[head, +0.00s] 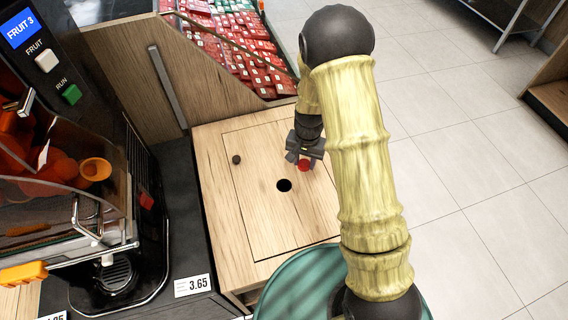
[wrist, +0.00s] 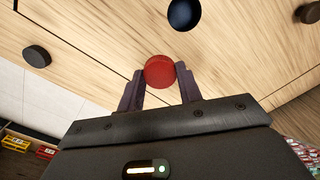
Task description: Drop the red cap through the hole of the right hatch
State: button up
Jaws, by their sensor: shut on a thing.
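The red cap (head: 304,165) is held between the fingertips of my gripper (head: 306,159), above the wooden hatch top. In the wrist view the red cap (wrist: 159,71) sits between the two dark fingers of my gripper (wrist: 160,80), which is shut on it. The right hatch (head: 270,225) is a light wooden panel with a dark round hole (head: 284,185) near its middle. In the head view the hole lies just left of and below the cap. The hole (wrist: 184,14) is at the top of the wrist view, beyond the cap, and fully uncovered.
A dark round knob (head: 236,159) stands on the hatch, left of the hole. The juicer (head: 80,180) stands to the left. A green round object (head: 300,285) is at the hatch's front edge. A bin of red packets (head: 230,40) lies behind.

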jog(key=s+a+m+p, duration=0.1)
jog(key=s+a+m, duration=0.1)
jog(key=a+m, duration=0.2)
jog(key=shift+s+a+p, duration=0.3)
jog(key=shift+a+p, duration=0.05)
jog(key=shift+a, duration=0.8)
jog(key=shift+f+b, duration=1.85)
jog(key=shift+f, duration=0.1)
jog(key=shift+f, duration=0.75)
jog(key=o, duration=1.3)
jog(key=shift+o, duration=0.2)
